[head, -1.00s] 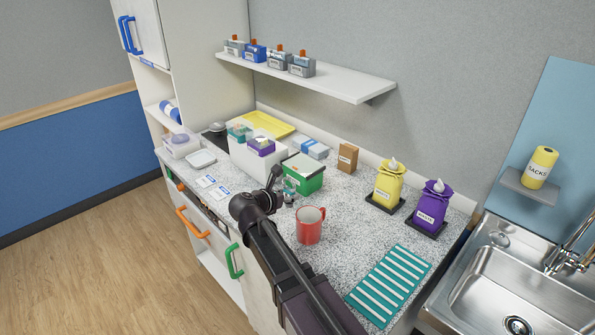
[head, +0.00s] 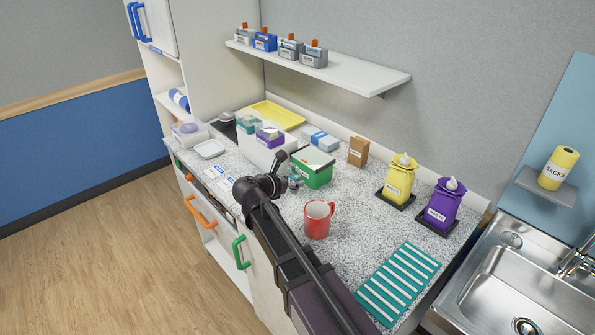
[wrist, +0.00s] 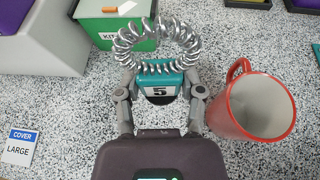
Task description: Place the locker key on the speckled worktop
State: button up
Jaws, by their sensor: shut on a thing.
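The locker key is a teal tag (wrist: 158,86) marked 5 with a silver coiled band (wrist: 124,42). My gripper (wrist: 160,80) is shut on the teal tag, one finger at each side, in the wrist view. The coil stands out beyond the fingers, over the speckled worktop (wrist: 60,110) and in front of the green box. In the head view, my gripper (head: 289,166) is above the worktop (head: 350,245), and the key is small and partly hidden there. I cannot tell whether the key touches the worktop.
A red mug (head: 318,219) stands close to the right of my gripper. A green box (head: 311,170) and a white bin (head: 262,155) are just beyond it. Flat cards (head: 217,172) lie to the left. Worktop is bare between the mug and the yellow bag (head: 399,181).

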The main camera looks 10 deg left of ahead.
jog(key=w+a+r+m+h+p, duration=0.1)
jog(key=a, duration=0.7)
jog(key=shift+w+a+r+g, duration=0.15)
jog(key=shift+a+r+g, duration=0.15)
jog(key=shift+r, duration=0.1)
jog(key=shift+d, duration=0.1)
notch_tip(320, 180, down, 6)
jog(key=b, duration=0.5)
jog(key=shift+f+b, duration=0.15)
jog(key=shift+b, duration=0.25)
jog(key=shift+f+b, duration=1.9)
jog(key=shift+f, duration=0.1)
